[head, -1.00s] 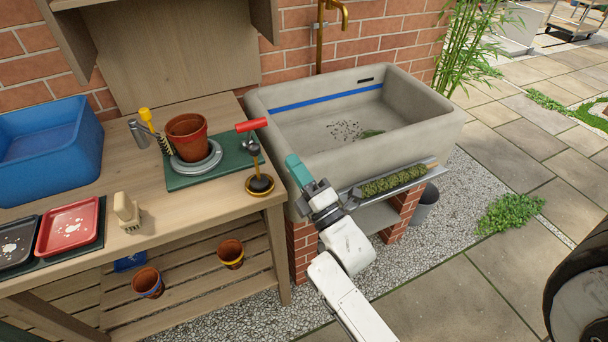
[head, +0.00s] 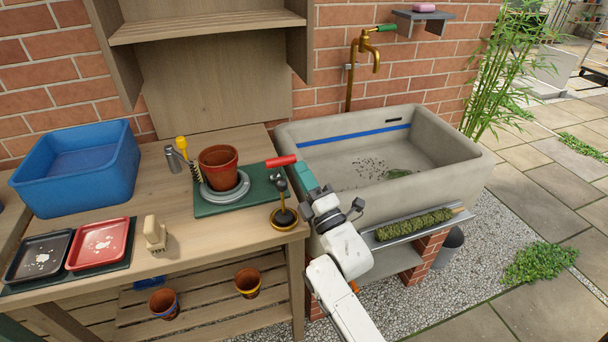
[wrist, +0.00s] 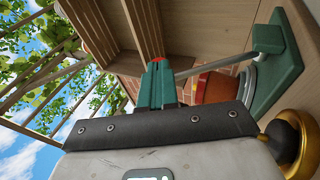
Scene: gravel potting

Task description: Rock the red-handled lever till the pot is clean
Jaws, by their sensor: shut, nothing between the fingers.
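The red-handled lever (head: 281,161) rises from a green base plate (head: 205,208) at the bench's right edge. The terracotta pot (head: 218,170) stands upright on a grey ring (head: 226,196) on that plate, left of the lever. Whether dirt clings to the pot is too small to tell. My gripper (head: 302,170), with teal fingers, is shut and empty just right of and below the handle's right end. In the wrist view the fingers (wrist: 158,82) show a bit of red at their tips; I cannot tell whether they touch the handle. The pot (wrist: 217,86) shows there partly hidden.
A stone sink (head: 440,170) stands to the right with a brass tap (head: 365,55) above it. A yellow-topped brush (head: 183,145), blue tub (head: 75,160) and red tray (head: 98,243) are at the left.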

